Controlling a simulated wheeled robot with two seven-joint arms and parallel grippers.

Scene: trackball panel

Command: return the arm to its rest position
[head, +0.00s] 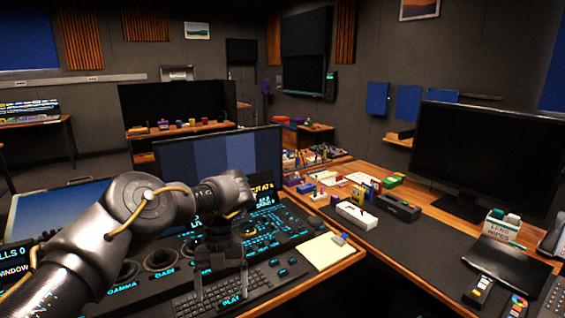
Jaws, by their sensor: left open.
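My left arm comes in from the left and reaches over the trackball panel (288,233). My left gripper (221,292) points down over the keyboard (258,287) at the front of the panel. Its fingers are apart, with nothing visible between them. Lit dials labelled gamma and gain show beside and below my arm. Part of the panel is hidden behind the arm. My right gripper is not in view.
A monitor (262,152) stands behind the panel. A notepad (327,252) lies right of the panel. The right desk holds a black monitor (487,150), a white box (356,215), a tablet (497,262) and several small items.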

